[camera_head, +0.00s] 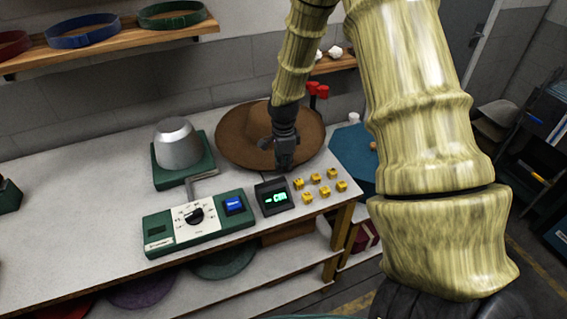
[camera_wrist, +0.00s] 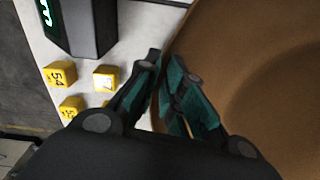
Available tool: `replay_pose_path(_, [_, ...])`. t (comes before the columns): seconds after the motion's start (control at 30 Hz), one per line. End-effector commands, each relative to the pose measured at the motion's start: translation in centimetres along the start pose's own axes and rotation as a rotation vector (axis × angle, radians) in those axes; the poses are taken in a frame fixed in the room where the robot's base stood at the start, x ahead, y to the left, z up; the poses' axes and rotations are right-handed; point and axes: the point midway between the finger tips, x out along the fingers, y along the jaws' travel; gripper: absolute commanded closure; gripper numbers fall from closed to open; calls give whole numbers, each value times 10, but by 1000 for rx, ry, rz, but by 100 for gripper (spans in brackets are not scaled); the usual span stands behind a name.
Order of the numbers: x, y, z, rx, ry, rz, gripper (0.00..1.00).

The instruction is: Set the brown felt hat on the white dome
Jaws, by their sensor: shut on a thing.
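The brown felt hat (camera_head: 241,132) is at the back right of the white bench in the head view, its wide brim facing up at me. My gripper (camera_head: 284,160) is at the hat's near edge. In the wrist view my gripper (camera_wrist: 168,85) has its fingers closed on the brim, and the hat (camera_wrist: 275,75) fills the right side. I cannot tell whether the hat touches the bench. The white dome (camera_head: 178,146) appears as a pale grey, flat-topped block on a green base, left of the hat. Nothing is on it.
A green control box (camera_head: 198,221) with a dial and blue button lies in front of the dome. A small display (camera_head: 273,197) and several yellow numbered cubes (camera_head: 322,185) are near the gripper. A shelf with hatbands (camera_head: 104,38) hangs at upper left.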

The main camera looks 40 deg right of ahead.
Motion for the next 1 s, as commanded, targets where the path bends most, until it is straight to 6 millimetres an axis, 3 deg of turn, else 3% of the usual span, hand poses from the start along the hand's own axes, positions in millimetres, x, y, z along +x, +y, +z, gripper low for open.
replay_pose_path(1.0, [11,0,0,0,0,0,100])
